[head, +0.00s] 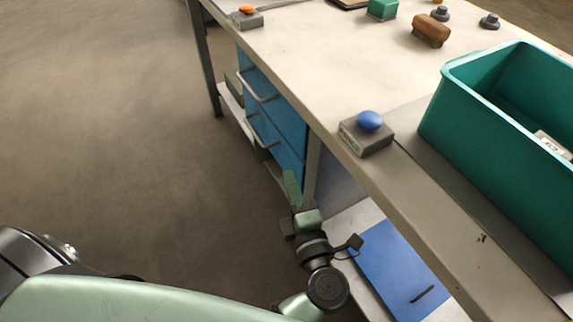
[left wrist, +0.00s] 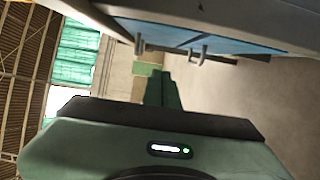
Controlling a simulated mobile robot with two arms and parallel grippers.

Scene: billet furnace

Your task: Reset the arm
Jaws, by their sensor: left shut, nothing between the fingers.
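My left arm comes in from the lower left in the head view, beside the near long side of the workbench and below its top. My left gripper (head: 291,182) points away from me, close to the blue drawers. Its green fingers are together with nothing between them. In the left wrist view the shut fingers (left wrist: 163,84) show beyond the dark gripper body. My right gripper is not in view.
The workbench (head: 330,80) carries a blue button box (head: 367,133), an orange button box (head: 247,16), a brown block (head: 431,30) and a teal bin (head: 490,140). Blue drawers (head: 275,105) with protruding handles sit under it. Open floor (head: 110,120) lies to the left.

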